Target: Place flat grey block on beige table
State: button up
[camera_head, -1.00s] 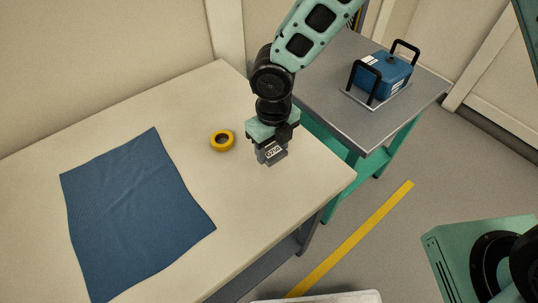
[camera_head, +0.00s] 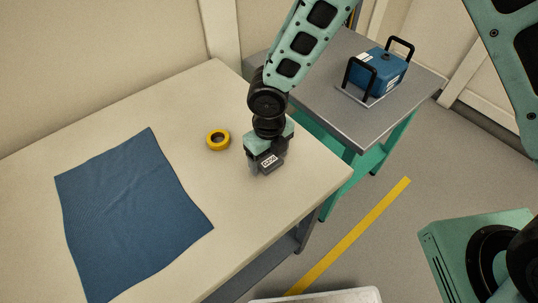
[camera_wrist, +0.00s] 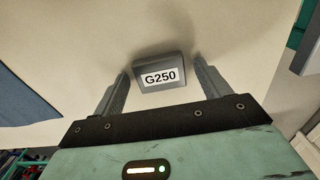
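The flat grey block (camera_head: 270,163), labelled G250, is at the right part of the beige table (camera_head: 185,93), directly below my gripper (camera_head: 265,165). In the wrist view the block (camera_wrist: 160,72) lies between my two fingertips (camera_wrist: 161,70), with a narrow gap at each side. The fingers are spread and appear open around it. The block appears to rest on the table top; its underside is hidden.
A yellow tape roll (camera_head: 218,139) lies on the table left of my gripper. A blue cloth (camera_head: 130,215) covers the left part. A grey side table (camera_head: 335,105) behind right carries a blue case with black handles (camera_head: 377,74). Yellow floor tape (camera_head: 355,235) runs beside the table.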

aim_at(270, 162)
notch_tip(270, 162, up, 12)
jog(key=p, duration=0.1)
jog(key=shift+r, duration=0.25)
jog(key=s+d+r+m, duration=0.5)
jog(key=s+m, duration=0.4)
jog(key=m, duration=0.8)
jog(key=s+d+r+m, duration=0.5)
jog(key=s+m, duration=0.3)
jog(key=m, duration=1)
jog(key=shift+s+d+r+y, duration=0.15)
jog(key=shift+s+r+y, duration=0.15)
jog(key=shift+s+r, duration=0.15)
